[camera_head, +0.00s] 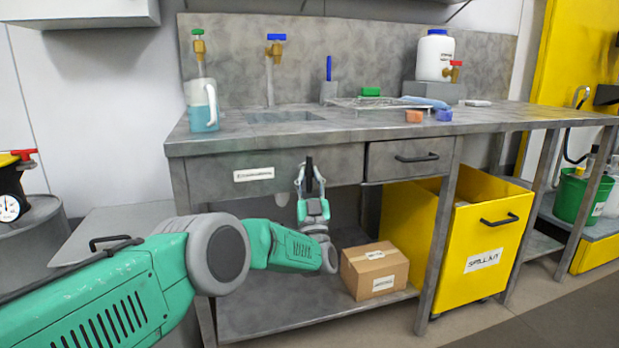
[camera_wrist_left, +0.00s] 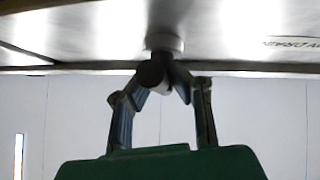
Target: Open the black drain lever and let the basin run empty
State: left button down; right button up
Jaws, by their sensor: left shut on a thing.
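The black drain lever (camera_head: 309,165) is on the grey front panel of the bench, right of a white label, and looks upright. My left gripper (camera_head: 310,180) is shut on it from below and in front. In the left wrist view the lever's dark round end (camera_wrist_left: 151,75) sits between the fingers (camera_wrist_left: 165,78), under a round grey mount. The basin (camera_head: 284,116) is sunk in the bench top above; its inside is too shallow in view to tell the water level. My right gripper is not in view.
A jug of blue liquid (camera_head: 202,107) stands at the bench's left end. A drawer (camera_head: 410,158) is right of the lever. A cardboard box (camera_head: 374,270) sits on the lower shelf, and a yellow bin (camera_head: 478,236) stands under the bench at right.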

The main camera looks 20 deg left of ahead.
pick_arm(q)
jog(key=c, duration=1.6)
grip_release()
jog(key=shift+s+d+f, duration=0.15)
jog(key=shift+d+f, duration=0.05)
jog(key=shift+f, duration=0.2)
jog(key=shift+o, duration=0.5)
jog(key=shift+r, duration=0.25)
jog(key=v, duration=1.2)
jog(key=shift+f, duration=0.2)
